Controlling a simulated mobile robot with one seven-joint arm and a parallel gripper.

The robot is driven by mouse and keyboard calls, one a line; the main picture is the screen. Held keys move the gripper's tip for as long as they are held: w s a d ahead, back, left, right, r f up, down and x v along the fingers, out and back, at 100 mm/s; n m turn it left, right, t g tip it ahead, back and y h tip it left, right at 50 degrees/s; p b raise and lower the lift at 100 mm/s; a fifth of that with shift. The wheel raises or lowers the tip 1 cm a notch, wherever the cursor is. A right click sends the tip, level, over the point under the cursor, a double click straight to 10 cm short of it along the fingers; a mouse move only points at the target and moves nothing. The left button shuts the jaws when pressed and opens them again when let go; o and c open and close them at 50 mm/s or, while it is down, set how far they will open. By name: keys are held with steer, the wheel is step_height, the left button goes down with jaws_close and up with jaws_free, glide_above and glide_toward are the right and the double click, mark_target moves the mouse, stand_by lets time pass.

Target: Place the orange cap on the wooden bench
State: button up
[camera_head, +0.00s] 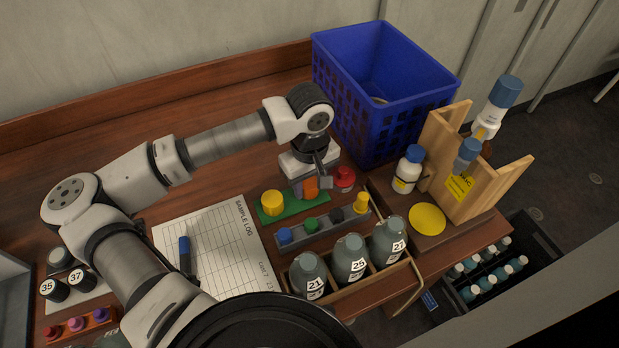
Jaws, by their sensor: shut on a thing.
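The orange cap (311,187) is between the fingers of my gripper (311,182), which is shut on it. The gripper points down and hides part of the cap. The cap is at the green tray (297,207), between a yellow cap (271,203) and a red cap (344,178); I cannot tell whether it touches the tray. The reddish wooden bench (130,113) runs under everything, with bare wood at the back left behind my arm.
A blue crate (345,95) stands behind my gripper. A grey rack (325,232) of small caps and a wooden box of numbered bottles (351,260) are in front. A log sheet (213,250) lies left. A wooden stand (470,185) with bottles is right.

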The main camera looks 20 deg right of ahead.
mark_target(310, 183)
steer(key=shift+f+b, duration=0.3)
steer(key=shift+b, duration=0.1)
stand_by(0.3)
steer(key=o, duration=1.1)
steer(key=shift+r, duration=0.15)
step_height(310, 183, up, 14)
steer(key=b, duration=0.2)
steer(key=shift+f+b, duration=0.2)
steer(key=shift+b, duration=0.2)
steer(key=shift+s, duration=0.1)
